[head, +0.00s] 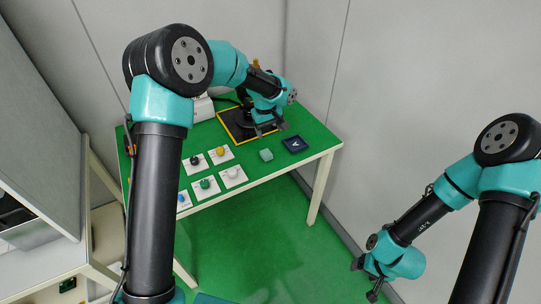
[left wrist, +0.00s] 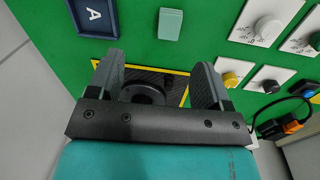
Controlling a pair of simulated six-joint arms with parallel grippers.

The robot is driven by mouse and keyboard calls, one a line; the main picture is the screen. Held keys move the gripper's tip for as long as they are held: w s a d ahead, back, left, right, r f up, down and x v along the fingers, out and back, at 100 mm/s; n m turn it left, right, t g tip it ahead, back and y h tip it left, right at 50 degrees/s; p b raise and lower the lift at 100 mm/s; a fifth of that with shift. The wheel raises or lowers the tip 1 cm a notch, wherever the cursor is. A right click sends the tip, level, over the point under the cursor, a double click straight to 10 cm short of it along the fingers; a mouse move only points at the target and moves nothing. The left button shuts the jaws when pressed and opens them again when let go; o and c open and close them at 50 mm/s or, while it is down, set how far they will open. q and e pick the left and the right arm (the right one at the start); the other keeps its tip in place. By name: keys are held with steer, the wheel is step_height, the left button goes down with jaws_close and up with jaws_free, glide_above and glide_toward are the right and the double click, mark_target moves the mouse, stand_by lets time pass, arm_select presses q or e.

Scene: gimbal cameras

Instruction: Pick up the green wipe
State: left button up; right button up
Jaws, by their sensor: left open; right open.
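The green wipe (head: 266,155) is a small pale green block lying on the green table top near its front edge. In the left wrist view the wipe (left wrist: 170,23) shows at the top, beyond the fingertips. My left gripper (head: 266,131) is over the table behind the wipe, above the black, yellow-edged pad; in the left wrist view this gripper (left wrist: 161,68) is open with nothing between its fingers. My right gripper (head: 364,281) is open and empty, off the table at the lower right, over the floor.
A dark blue tray (head: 295,144) marked "A" sits right of the wipe. White plates with coloured knobs (head: 220,151) stand to its left. The black pad with yellow border (head: 231,125) lies behind, with a round dark part (left wrist: 142,94) on it. Table around the wipe is clear.

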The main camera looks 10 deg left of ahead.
arm_select(q)
steer(key=shift+n+g+y, duration=0.3)
steer(key=shift+n+y, duration=0.2)
steer(key=shift+n, duration=0.1)
steer(key=r, duration=0.1)
steer(key=a+r, duration=0.1)
steer(key=w+r, duration=0.1)
steer(key=shift+w+a+r, duration=0.1)
steer(key=shift+a+r, duration=0.05)
steer(key=shift+r, duration=0.15)
steer(key=shift+f, duration=0.1)
glide_above(266, 153)
step_height(266, 153, down, 12)
steer(key=shift+f, duration=0.1)
steer(key=shift+f, duration=2.6)
steer(key=c, duration=1)
